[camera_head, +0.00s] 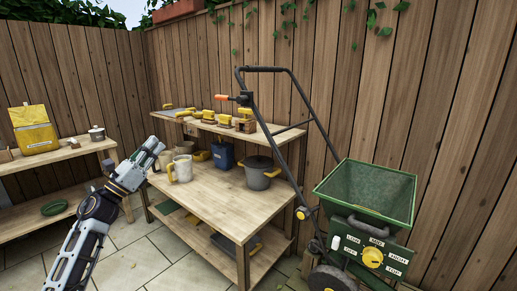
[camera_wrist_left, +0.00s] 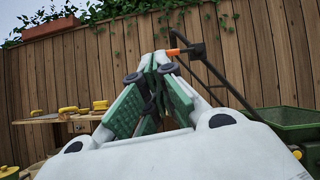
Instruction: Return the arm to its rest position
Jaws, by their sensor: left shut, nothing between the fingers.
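My left arm comes in from the lower left in the head view. My left gripper (camera_head: 153,146) is raised in front of the left end of the wooden workbench (camera_head: 225,205). It is shut and empty. A white mug with a yellow handle (camera_head: 182,169) stands on the bench just right of the gripper, as seen in the head view. My right gripper is not in view.
A grey pot (camera_head: 258,172) and a blue container (camera_head: 223,155) stand on the bench. A green spreader (camera_head: 368,192) with a black handle stands at its right. A side shelf (camera_head: 60,155) with a yellow bag (camera_head: 33,128) is at left. Paved floor (camera_head: 150,260) is clear in front.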

